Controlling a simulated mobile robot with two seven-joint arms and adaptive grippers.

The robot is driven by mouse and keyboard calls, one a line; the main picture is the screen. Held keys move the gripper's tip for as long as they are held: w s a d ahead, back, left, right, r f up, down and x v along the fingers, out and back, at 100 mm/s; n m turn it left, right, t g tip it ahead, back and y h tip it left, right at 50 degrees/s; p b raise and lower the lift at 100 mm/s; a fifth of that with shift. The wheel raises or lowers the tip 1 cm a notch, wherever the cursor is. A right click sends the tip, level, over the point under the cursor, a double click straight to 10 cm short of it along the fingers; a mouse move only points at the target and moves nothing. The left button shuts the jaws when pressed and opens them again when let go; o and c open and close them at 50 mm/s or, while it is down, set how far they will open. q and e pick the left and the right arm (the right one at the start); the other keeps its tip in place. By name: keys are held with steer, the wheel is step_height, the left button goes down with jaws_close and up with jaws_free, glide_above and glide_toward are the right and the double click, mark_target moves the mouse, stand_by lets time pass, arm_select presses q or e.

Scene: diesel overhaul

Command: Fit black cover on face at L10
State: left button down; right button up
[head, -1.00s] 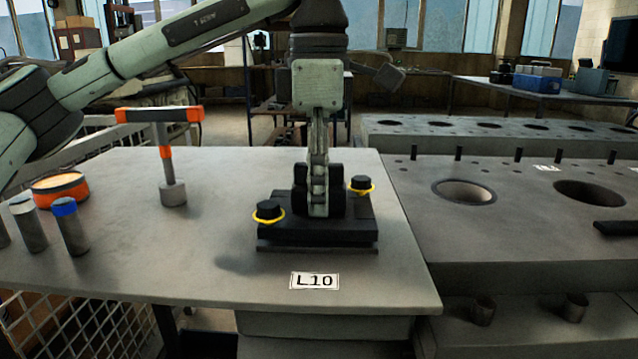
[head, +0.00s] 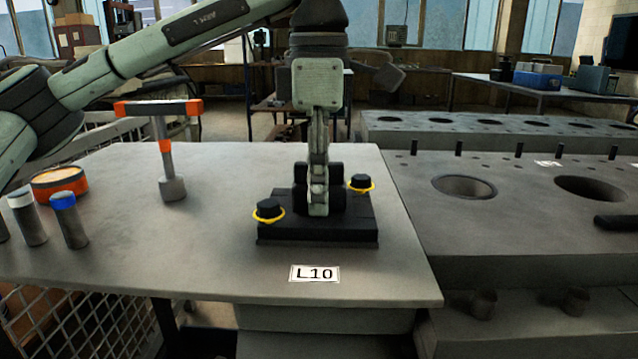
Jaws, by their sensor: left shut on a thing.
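The black cover (head: 345,232) is a flat dark block with two black knobs, each with a yellow ring around it. It lies level over the spot behind the L10 label (head: 314,273) on the grey bench. I see no clear gap beneath it, but the face is hidden under it, so I cannot tell how exactly it is seated. My left gripper (head: 319,205) points straight down and is shut on the middle raised part of the cover. My right gripper is not in view.
A T-handled tool (head: 165,140) with orange grips stands on the bench to the left. An orange round tin (head: 59,184) and several grey cylinders, one with a blue top (head: 68,220), are at far left. A large grey block with round bores (head: 520,225) is at right.

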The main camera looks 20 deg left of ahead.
arm_select(q)
steer(key=c, duration=1)
jaws_free()
step_height(320, 180, up, 12)
steer(key=shift+r, duration=0.1)
